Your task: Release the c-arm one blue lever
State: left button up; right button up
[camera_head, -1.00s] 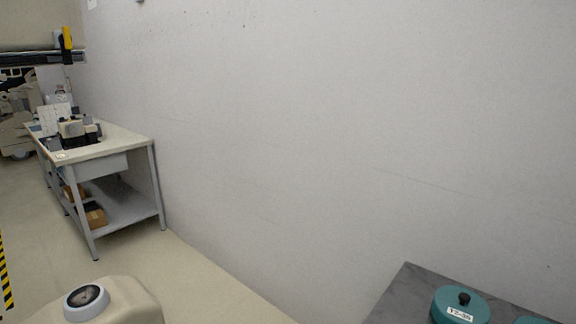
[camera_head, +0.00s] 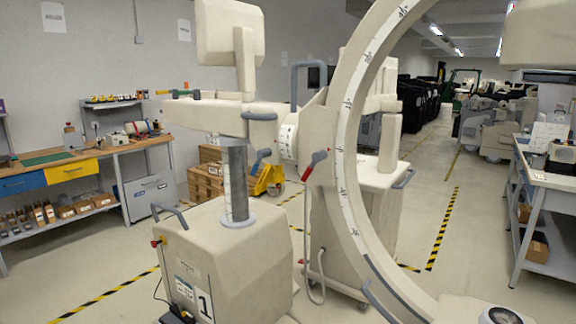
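The c-arm marked "1" stands close in front of me, with its cream base (camera_head: 225,262) at lower centre-left. A grey column (camera_head: 236,180) rises from the base to the horizontal arm (camera_head: 205,115). A red-tipped lever (camera_head: 315,163) sits at the joint by the large curved C (camera_head: 349,150). A blue-grey handle (camera_head: 258,116) is on the arm's side. Neither of my grippers is in view.
A second cream unit (camera_head: 375,210) stands behind the C. A workbench (camera_head: 110,150) is along the left wall, and a grey table (camera_head: 560,182) is at right. Yellow-black floor tape (camera_head: 443,230) marks the aisle, where bare floor is open.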

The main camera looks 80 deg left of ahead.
aim_at(265, 152)
jog(key=u, duration=2.85)
